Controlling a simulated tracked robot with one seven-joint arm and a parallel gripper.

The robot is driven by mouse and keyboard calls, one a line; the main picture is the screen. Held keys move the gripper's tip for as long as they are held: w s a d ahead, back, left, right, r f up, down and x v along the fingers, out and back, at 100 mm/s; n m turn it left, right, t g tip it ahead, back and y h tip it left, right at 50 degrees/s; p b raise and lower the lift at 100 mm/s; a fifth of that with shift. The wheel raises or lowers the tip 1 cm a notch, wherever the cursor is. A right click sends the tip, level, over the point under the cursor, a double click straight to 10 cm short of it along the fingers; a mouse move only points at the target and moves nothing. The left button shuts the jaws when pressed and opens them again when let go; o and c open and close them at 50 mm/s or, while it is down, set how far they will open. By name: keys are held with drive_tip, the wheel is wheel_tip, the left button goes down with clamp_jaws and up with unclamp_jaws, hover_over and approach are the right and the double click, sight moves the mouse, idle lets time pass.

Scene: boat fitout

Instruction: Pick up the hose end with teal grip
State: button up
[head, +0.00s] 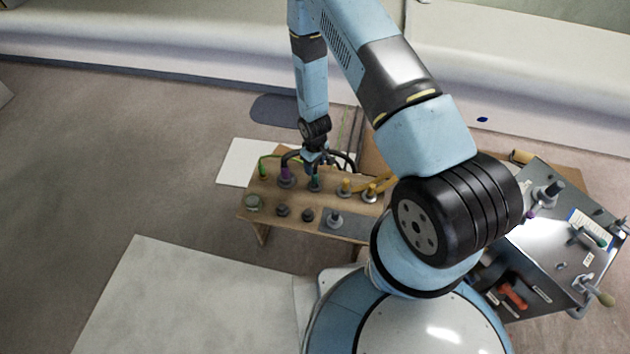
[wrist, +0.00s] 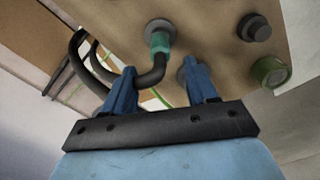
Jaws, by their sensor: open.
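The hose end with teal grip (wrist: 160,43) sits in a round grey fitting (wrist: 159,26) on the wooden bench top, seen in the wrist view. Its black hose (wrist: 152,76) bends away from the grip and passes close to the left finger. In the head view the teal grip (head: 315,183) shows just below my gripper (head: 314,166). In the wrist view my gripper (wrist: 160,80) is open, with the two blue fingers apart and the hose between them. The grip lies beyond the fingertips. I cannot tell whether a finger touches the hose.
The wooden bench (head: 270,225) also holds a purple-gripped hose end (head: 286,173), yellow-gripped ends (head: 346,186), black knobs (head: 307,215) and a green-rimmed round fitting (head: 253,203). A grey metal cabinet (head: 560,250) stands at right. The floor at left (head: 110,170) is clear.

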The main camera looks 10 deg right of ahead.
sight(315, 169)
drive_tip(key=shift+f, duration=2.75)
clamp_jaws()
